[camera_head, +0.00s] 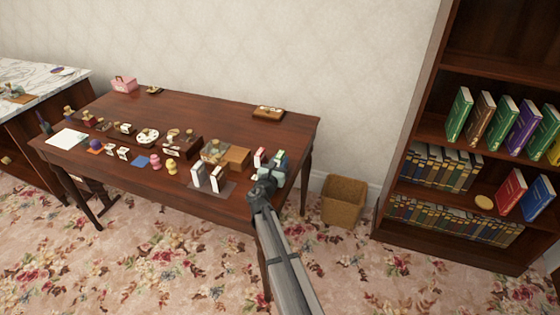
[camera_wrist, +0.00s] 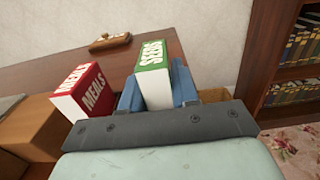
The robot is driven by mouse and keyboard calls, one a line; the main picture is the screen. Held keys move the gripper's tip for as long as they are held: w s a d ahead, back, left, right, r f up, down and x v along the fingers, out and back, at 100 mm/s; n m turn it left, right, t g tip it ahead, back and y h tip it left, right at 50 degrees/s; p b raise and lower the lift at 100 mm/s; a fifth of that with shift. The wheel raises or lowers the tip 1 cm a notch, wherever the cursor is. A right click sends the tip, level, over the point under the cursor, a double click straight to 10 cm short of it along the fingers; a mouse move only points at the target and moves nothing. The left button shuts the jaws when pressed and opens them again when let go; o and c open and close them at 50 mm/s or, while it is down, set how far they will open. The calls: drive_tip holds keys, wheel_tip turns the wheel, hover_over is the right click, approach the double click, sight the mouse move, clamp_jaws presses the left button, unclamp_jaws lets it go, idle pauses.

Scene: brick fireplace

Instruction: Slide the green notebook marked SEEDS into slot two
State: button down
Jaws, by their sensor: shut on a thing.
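The green notebook (camera_wrist: 153,72) marked SEEDS, with white page edges, stands between the two blue fingers of my gripper (camera_wrist: 157,88) in the wrist view. My gripper is shut on it. In the head view my gripper (camera_head: 268,178) is at the right end of the wooden table, and the notebook is small and partly hidden there. A red notebook (camera_wrist: 83,88) marked MEALS stands just left of it, apart from the fingers. No slot number is readable; I cannot tell which place is slot two.
White upright pieces (camera_head: 198,176) stand on a dark base left of my gripper. A brown box (camera_head: 238,157) is close by. Many small items crowd the table (camera_head: 215,112)'s left half. A bookcase (camera_head: 425,132) and wicker basket (camera_head: 342,202) stand right. The table's back right is mostly clear.

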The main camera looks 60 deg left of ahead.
drive_tip(key=shift+f, duration=0.35)
drive_tip(key=c, duration=0.8)
unclamp_jaws()
drive_tip(key=shift+d, duration=0.1)
drive_tip(key=v, duration=1.3)
drive_tip(key=shift+s+d, duration=0.2)
drive_tip(key=shift+s, duration=0.05)
drive_tip(key=shift+w, duration=0.1)
